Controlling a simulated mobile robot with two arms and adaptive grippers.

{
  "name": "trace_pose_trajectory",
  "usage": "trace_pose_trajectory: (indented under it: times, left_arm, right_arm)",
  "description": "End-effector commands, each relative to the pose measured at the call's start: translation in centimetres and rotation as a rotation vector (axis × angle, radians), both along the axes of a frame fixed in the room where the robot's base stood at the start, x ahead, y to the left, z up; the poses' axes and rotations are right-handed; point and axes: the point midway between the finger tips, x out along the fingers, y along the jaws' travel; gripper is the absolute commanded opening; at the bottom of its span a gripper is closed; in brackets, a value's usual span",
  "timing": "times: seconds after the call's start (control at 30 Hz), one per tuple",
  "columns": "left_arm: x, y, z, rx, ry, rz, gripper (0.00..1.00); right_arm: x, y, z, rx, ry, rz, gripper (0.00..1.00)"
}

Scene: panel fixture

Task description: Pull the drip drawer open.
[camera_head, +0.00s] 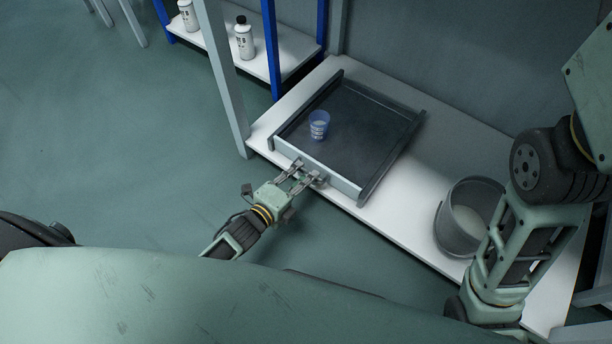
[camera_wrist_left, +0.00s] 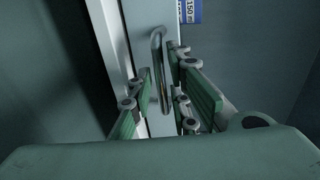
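The drip drawer (camera_head: 375,136) is a shallow dark tray with a light grey front, lying between dark side rails on a white shelf. A small clear blue cup (camera_head: 319,125) stands in it. My left gripper (camera_head: 305,174) is at the drawer front. In the left wrist view a grey bar handle (camera_wrist_left: 157,50) stands out from the light front panel (camera_wrist_left: 133,20). The fingers of my left gripper (camera_wrist_left: 163,98) lie on either side of this handle, with gaps visible, so they look open around it. My right gripper is not in view; only my right arm shows.
A grey bucket (camera_head: 457,236) stands on the white shelf (camera_head: 415,228), right of the drawer. Bottles (camera_head: 244,40) stand on a blue-posted rack behind. A grey post (camera_head: 224,80) rises left of the drawer. The floor (camera_head: 130,150) before the drawer's left side is clear.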

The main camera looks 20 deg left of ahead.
Motion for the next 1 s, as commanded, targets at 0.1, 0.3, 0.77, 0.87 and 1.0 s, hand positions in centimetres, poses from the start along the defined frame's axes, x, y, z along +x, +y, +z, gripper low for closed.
trace_pose_trajectory:
  times: [0.1, 0.3, 0.77, 0.87, 1.0]
  left_arm:
    - [0.96, -0.33, -0.38, 0.0, 0.0, 0.0, 0.17]
    - [1.35, -0.49, -0.31, -0.001, 0.001, 0.0, 0.17]
    - [1.31, -0.48, -0.29, -0.001, 0.002, 0.001, 0.0]
    - [1.3, -0.47, -0.29, -0.001, 0.002, 0.001, 0.0]
    - [1.29, -0.47, -0.3, -0.001, 0.002, 0.001, 0.0]
  right_arm:
    - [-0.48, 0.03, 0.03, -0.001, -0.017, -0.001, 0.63]
    - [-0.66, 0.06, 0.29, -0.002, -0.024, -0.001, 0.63]
    - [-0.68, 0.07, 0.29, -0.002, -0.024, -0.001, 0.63]
    - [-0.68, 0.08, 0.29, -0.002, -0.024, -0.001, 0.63]
    - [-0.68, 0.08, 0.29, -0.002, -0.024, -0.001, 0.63]
